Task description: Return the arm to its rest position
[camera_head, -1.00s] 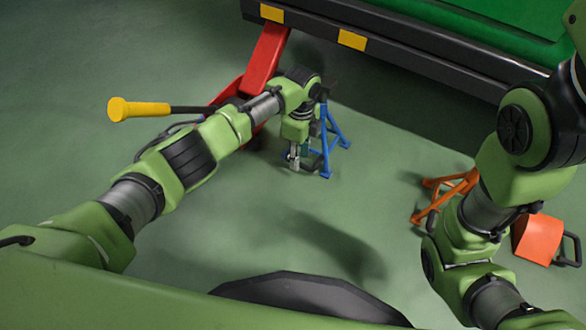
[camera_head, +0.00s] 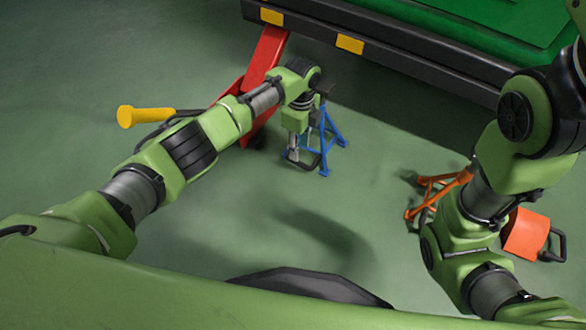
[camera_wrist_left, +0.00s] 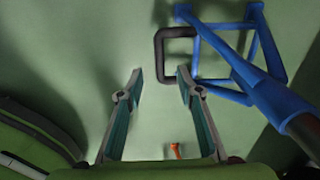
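My left gripper (camera_head: 292,156) points down just left of a blue stand (camera_head: 334,132) in the head view. The left wrist view shows its two fingers (camera_wrist_left: 160,78) apart with nothing between them. The blue stand also shows in that view (camera_wrist_left: 235,85), beyond and right of the fingers. A black loop handle (camera_wrist_left: 160,50) lies beside it, past the fingertips. My right arm comes in at the right of the head view, but its gripper is not seen.
A red jack (camera_head: 266,55) with a yellow-ended handle (camera_head: 140,116) stands behind my left arm. A green vehicle with a black bumper (camera_head: 405,55) spans the back. An orange stand (camera_head: 430,194) and orange block (camera_head: 525,234) lie near my right arm. The middle floor is clear.

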